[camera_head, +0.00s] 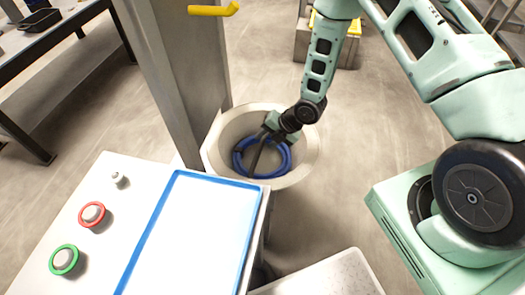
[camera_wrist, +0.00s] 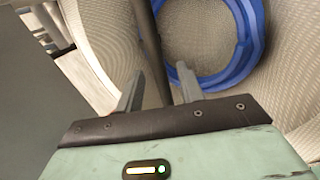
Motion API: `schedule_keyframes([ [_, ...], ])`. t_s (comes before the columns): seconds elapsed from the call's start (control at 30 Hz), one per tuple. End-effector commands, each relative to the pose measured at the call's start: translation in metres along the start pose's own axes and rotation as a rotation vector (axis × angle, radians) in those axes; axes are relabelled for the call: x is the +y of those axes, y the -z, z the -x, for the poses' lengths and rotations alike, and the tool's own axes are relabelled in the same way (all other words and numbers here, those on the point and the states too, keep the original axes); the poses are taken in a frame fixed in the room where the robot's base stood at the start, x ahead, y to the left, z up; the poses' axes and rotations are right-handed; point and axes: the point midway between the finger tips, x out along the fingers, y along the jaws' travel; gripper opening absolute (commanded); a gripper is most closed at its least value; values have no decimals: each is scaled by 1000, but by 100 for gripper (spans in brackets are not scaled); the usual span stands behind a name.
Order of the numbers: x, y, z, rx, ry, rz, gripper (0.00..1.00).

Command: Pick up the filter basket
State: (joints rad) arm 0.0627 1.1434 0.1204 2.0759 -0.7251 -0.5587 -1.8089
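A round pale tub (camera_head: 304,168) stands on the floor beside a grey column, and a blue ring (camera_head: 238,163) lies inside it. In the wrist view the blue ring (camera_wrist: 257,45) is at the upper right, against pale, mesh-like walls (camera_wrist: 104,35). A dark bar (camera_head: 257,157) crosses the ring; I take ring, bar and mesh as the filter basket, but cannot tell where it parts from the tub. My gripper (camera_head: 266,133) reaches down into the tub. In the wrist view its fingers (camera_wrist: 158,82) are apart, with the dark bar (camera_wrist: 149,45) between them and gaps showing.
A white panel with a blue-edged tray (camera_head: 195,235), a red-ringed button (camera_head: 93,214) and a green-ringed button (camera_head: 64,260) is at the lower left. A dark table (camera_head: 60,40) is at the upper left.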

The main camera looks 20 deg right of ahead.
Motion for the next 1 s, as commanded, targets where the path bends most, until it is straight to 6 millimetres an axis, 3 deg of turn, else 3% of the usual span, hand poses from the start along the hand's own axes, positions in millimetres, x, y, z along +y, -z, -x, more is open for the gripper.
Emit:
schedule_keyframes([
  [0.2, 0, 2, -27, 0, -1, 0, 38],
  [0.47, 1, 2, -29, 0, -1, 0, 38],
  [0.6, 1, 1, -29, 0, -1, 0, 2],
  [1.0, 4, 1, -27, -2, -4, 2, 0],
])
